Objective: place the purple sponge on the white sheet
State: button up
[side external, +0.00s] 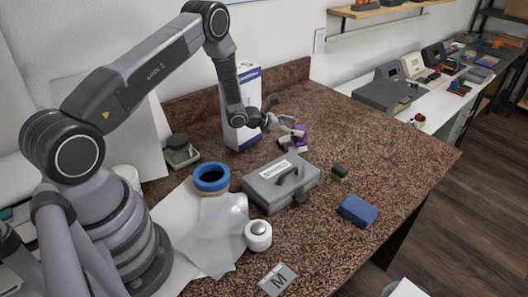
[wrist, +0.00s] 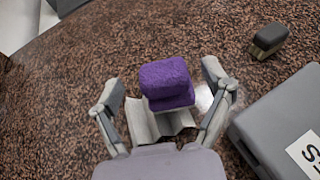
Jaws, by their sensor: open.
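The purple sponge (side external: 299,131) is at the far side of the counter, behind the grey toolbox. In the wrist view the sponge (wrist: 167,80) sits between the two fingers of my gripper (wrist: 163,92), with a visible gap on each side. My gripper (side external: 291,138) is open and partly hides the sponge in the side view. A pale ridged piece shows just below the sponge in the wrist view; I cannot tell what it is. The white sheet (side external: 212,238) lies at the near left of the counter, between my base and the toolbox.
The grey toolbox (side external: 263,190) stands between sponge and sheet. A blue tape roll (side external: 211,178) and a white roll (side external: 258,236) border the sheet. A tall white-blue box (side external: 243,105) stands behind my gripper. A blue block (side external: 358,211) and small dark block (side external: 340,171) lie right.

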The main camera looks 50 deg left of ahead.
jog(key=v, duration=1.1)
jog(key=s+d+r+m+g+h, duration=0.3)
jog(key=s+d+r+m+g, duration=0.15)
jog(key=d+r+m, duration=0.5)
jog(key=s+d+r+m+g+h, duration=0.3)
jog(key=s+d+r+m, duration=0.35)
jog(key=r, duration=0.55)
jog(key=s+d+r+m+g+y, duration=0.1)
jog(key=s+r+m+y, duration=0.1)
jog(key=s+m, duration=0.3)
jog(key=s+d+r+m+g+y, duration=0.1)
jog(key=s+r+m+g+y, duration=0.2)
jog(key=s, duration=0.4)
jog(key=s+a+r+m+t+y, duration=0.2)
jog(key=s+a+m+t+y, duration=0.2)
jog(key=s, duration=0.5)
jog(key=a+m+y, duration=0.2)
jog(key=a+m, duration=0.1)
jog(key=shift+s+r+m, duration=0.3)
jog(key=shift+r, duration=0.05)
